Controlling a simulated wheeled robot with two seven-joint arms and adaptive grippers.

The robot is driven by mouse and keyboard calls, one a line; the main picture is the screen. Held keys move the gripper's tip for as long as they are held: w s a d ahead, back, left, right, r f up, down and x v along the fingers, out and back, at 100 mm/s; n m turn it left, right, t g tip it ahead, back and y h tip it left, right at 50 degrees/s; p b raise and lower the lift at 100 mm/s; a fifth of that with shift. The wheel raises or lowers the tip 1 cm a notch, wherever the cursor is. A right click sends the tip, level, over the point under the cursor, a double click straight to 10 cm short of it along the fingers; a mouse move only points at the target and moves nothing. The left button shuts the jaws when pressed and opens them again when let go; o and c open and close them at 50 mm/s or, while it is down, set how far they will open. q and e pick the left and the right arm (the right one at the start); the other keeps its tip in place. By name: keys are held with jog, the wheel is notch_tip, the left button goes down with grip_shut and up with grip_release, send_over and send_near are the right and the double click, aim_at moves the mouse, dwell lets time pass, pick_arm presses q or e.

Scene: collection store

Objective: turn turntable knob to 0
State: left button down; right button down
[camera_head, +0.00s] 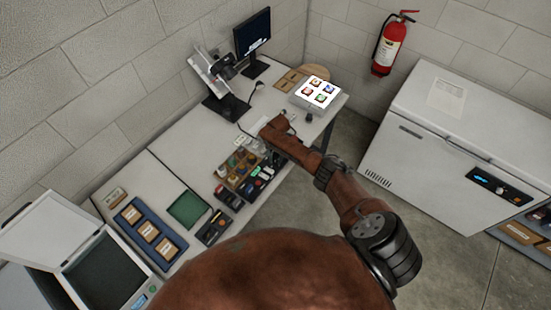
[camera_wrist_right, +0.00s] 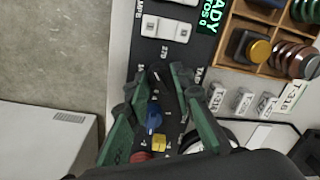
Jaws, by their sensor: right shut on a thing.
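A dark control panel (camera_wrist_right: 196,50) fills the middle of the wrist view, with white rocker switches, a green-lit display (camera_wrist_right: 212,14) and printed numbers, "270" among them. A small black knob (camera_wrist_right: 159,76) sits below that number. My right gripper (camera_wrist_right: 158,82) has its two green fingers on either side of this knob and is shut on it. The fingers hide parts of the dial and its markings, so I cannot read the pointer exactly. In the head view my brown right arm reaches over the table and the knob cannot be made out. My left gripper is not in view.
Blue (camera_wrist_right: 154,115), yellow (camera_wrist_right: 158,145) and red controls sit close below the fingers. A wooden compartment tray (camera_wrist_right: 279,73) of jars and small labelled blocks lie right of the panel. A monitor (camera_head: 252,34) and lit panel (camera_head: 304,94) stand farther back; a white freezer (camera_head: 430,150) stands right.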

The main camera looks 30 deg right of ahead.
jog(key=n, duration=0.5)
jog(key=shift+n+b, duration=0.3)
jog(key=shift+b, duration=0.1)
jog(key=n+b, duration=0.1)
jog(key=n, duration=0.5)
jog(key=shift+g, duration=0.3)
jog(key=n+b, duration=0.1)
jog(key=n, duration=0.5)
jog(key=shift+w+a+n+b, duration=0.1)
jog(key=shift+n+b, duration=0.2)
jog(key=shift+b, duration=0.05)
jog(key=n+b, duration=0.1)
jog(key=n, duration=0.4)
jog(key=n+b, duration=0.1)
jog(key=n, duration=0.6)
jog(key=shift+a+h, duration=0.1)
jog(key=shift+h, duration=0.2)
jog(key=n+b, duration=0.1)
jog(key=n, duration=0.4)
jog(key=n+b, duration=0.1)
jog(key=n, duration=0.4)
jog(key=shift+n, duration=0.4)
jog(key=n+b, duration=0.1)
jog(key=n, duration=0.4)
jog(key=shift+n, duration=0.3)
